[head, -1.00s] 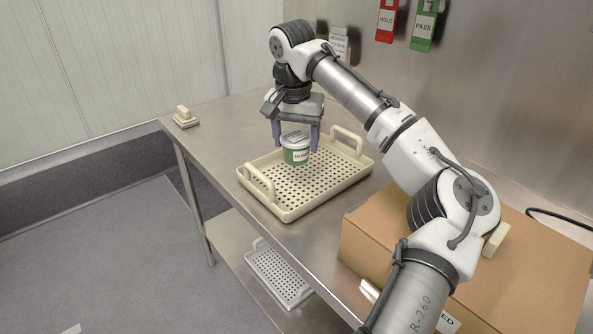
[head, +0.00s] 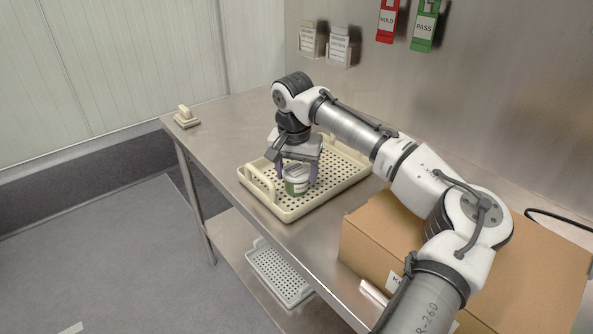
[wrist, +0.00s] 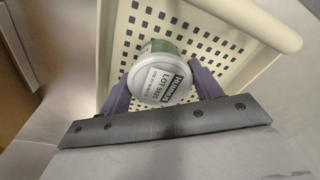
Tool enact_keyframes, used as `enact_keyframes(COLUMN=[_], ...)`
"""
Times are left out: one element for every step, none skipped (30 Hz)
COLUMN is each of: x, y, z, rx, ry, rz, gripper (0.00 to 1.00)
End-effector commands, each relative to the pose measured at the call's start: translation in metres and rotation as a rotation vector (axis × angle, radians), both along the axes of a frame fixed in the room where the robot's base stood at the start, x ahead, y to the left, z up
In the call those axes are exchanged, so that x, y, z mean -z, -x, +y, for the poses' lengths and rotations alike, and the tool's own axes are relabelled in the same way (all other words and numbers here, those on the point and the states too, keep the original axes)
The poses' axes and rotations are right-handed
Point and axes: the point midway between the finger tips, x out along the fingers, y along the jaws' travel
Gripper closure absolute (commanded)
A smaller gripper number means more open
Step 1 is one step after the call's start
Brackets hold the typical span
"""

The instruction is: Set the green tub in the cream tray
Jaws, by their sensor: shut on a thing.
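The green tub (head: 297,186) has a white lid and a white label with a green band. My gripper (head: 298,180) is shut on it, one finger on each side. The tub is upright inside the cream tray (head: 291,213), low over its perforated floor; I cannot tell whether its base touches. In the wrist view the lid of the tub (wrist: 160,82) shows printed lettering between my gripper's fingers (wrist: 162,88), with the holed floor of the cream tray (wrist: 268,65) behind it.
The tray stands on a steel table (head: 222,130). A cardboard box (head: 375,235) is at the table's near right. A small cream block with a knob (head: 186,118) sits at the far left corner. Another perforated tray (head: 275,272) lies on the lower shelf. Card holders (head: 340,48) hang on the wall.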

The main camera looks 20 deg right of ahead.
Motion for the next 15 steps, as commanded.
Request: enact_keyframes(x=[0.0021,0.0013,0.0012,0.0012,0.0012,0.0012,0.0012,0.0012,0.0012,0.0012,0.0012,0.0011,0.0011,0.0009,0.0001], y=[0.0,0.0,0.0,-0.0001,-0.0001,-0.0001,0.0,0.0,0.0,0.0,0.0,0.0,0.0,0.0,-0.0001], z=[0.0006,0.0005,0.0004,0.0003,0.0003,0.0003,0.0003,0.0003,0.0003,0.0003,0.0003,0.0003,0.0003,0.0001,0.0001], rx=[-0.001,-0.001,-0.001,-0.001,-0.001,-0.001,0.0,0.0,0.0,0.0,0.0,0.0,0.0,0.0,0.0], ry=[-0.002,-0.001,-0.001,-0.001,0.0,0.0,-0.001,-0.001,-0.001,-0.001,-0.001,-0.001,-0.001,0.0,0.0], rz=[0.0,0.0,-0.001,-0.001,0.001,0.001,0.001,0.001,0.001,0.001,0.001,0.001,0.001,0.0,0.0], gripper=[0.77,0.32,0.27,0.23,0.19,0.14,0.14,0.14,0.14,0.14,0.14,0.14,0.14,0.14,0.14])
